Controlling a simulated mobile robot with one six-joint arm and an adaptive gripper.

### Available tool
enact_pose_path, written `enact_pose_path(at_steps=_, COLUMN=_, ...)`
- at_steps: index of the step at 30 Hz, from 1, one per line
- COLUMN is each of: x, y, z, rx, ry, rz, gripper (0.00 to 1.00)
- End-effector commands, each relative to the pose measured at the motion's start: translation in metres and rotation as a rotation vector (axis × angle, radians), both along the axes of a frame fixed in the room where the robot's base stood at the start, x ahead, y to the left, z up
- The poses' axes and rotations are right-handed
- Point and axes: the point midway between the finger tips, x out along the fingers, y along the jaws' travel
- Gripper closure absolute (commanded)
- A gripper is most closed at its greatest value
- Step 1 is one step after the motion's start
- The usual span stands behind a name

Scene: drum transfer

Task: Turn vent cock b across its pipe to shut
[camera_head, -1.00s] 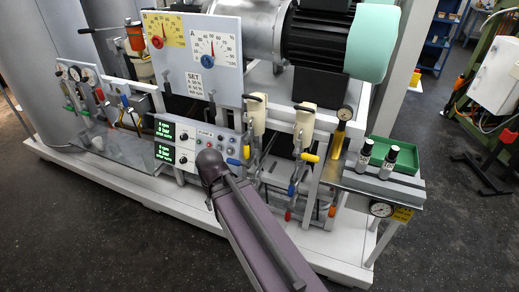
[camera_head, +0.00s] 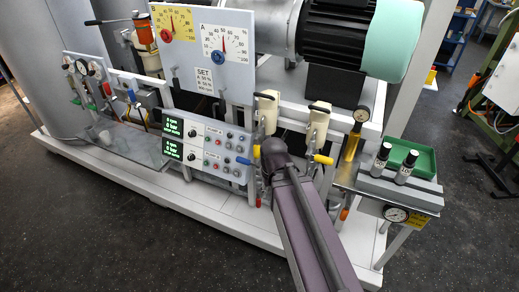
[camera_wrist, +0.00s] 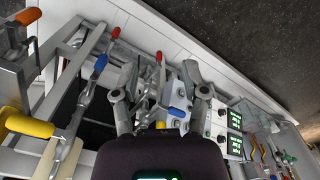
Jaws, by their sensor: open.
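Several small cocks with coloured handles stand low on the skid; no label shows which one is vent cock b. In the wrist view, a red handle (camera_wrist: 159,57) and a blue handle (camera_wrist: 177,112) lie in and near the gap of my gripper (camera_wrist: 160,82). Its fingers are open and spread around a slim metal fitting, with no contact visible. Another blue handle (camera_wrist: 101,63) and a red one (camera_wrist: 115,32) are to the left. A yellow handle (camera_head: 323,159) shows right of my wrist in the head view, where my arm hides the fingers.
A control box (camera_head: 206,147) with green displays is left of my arm. A gauge panel (camera_head: 228,60) rises above. Floor in front is clear.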

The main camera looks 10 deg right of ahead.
Motion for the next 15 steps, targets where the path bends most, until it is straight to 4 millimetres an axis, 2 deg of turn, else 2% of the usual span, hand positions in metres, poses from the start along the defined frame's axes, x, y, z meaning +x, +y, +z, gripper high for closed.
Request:
enact_pose_path(at_steps=8, x=0.0001, y=-0.0001, z=0.0000, rx=0.000, ry=0.000, rz=0.000, gripper=0.43)
enact_pose_path(at_steps=10, x=0.0003, y=-0.0001, z=-0.0002, rx=-0.001, ry=0.000, rz=-0.001, gripper=0.25)
enact_pose_path(at_steps=15, x=0.0049, y=-0.0007, z=-0.0062, rx=-0.023, ry=0.001, rz=-0.015, gripper=0.24)
